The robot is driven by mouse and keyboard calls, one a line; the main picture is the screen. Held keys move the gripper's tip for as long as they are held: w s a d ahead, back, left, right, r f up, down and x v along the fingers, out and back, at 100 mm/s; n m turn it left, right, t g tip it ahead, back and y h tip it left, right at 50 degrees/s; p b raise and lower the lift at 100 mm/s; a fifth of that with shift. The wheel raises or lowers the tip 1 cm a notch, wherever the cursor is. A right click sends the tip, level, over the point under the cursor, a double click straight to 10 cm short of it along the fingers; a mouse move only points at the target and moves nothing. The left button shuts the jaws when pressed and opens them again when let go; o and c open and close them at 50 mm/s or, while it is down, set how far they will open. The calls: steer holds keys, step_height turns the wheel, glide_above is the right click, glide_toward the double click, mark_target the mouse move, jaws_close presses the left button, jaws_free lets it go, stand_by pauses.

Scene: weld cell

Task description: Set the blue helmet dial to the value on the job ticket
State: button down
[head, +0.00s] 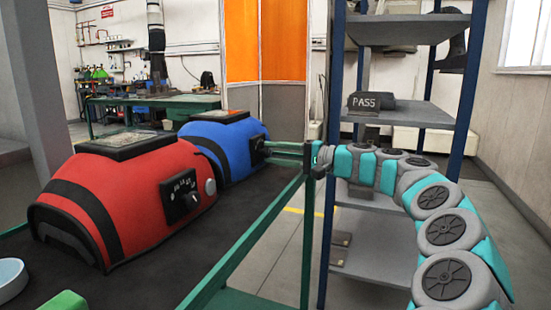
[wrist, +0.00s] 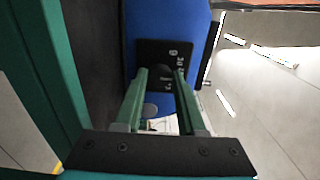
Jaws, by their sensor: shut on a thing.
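The blue helmet (head: 218,145) sits on the dark bench top behind the red helmet (head: 130,190). My gripper (head: 268,150) reaches in from the right to the black dial plate on the blue helmet's side. In the wrist view, the blue helmet (wrist: 188,25) shows behind the plate (wrist: 187,58) with its white markings. My gripper (wrist: 163,75) is shut on the dark dial knob (wrist: 161,69) there. The fingers hide much of the knob, and I cannot read its setting. No job ticket can be made out in either view.
The red helmet has its own black dial (head: 181,198) facing right. A green rail (head: 250,245) runs along the bench edge below my arm. A grey shelf rack (head: 400,112) with a PASS block (head: 371,102) stands at right. A pale round dish (head: 10,278) lies front left.

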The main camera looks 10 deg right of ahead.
stand_by(0.3)
steer(key=c, duration=0.5)
jaws_free()
steer(key=v, duration=0.7)
steer(key=shift+s+d, duration=0.2)
steer(key=shift+d, duration=0.15)
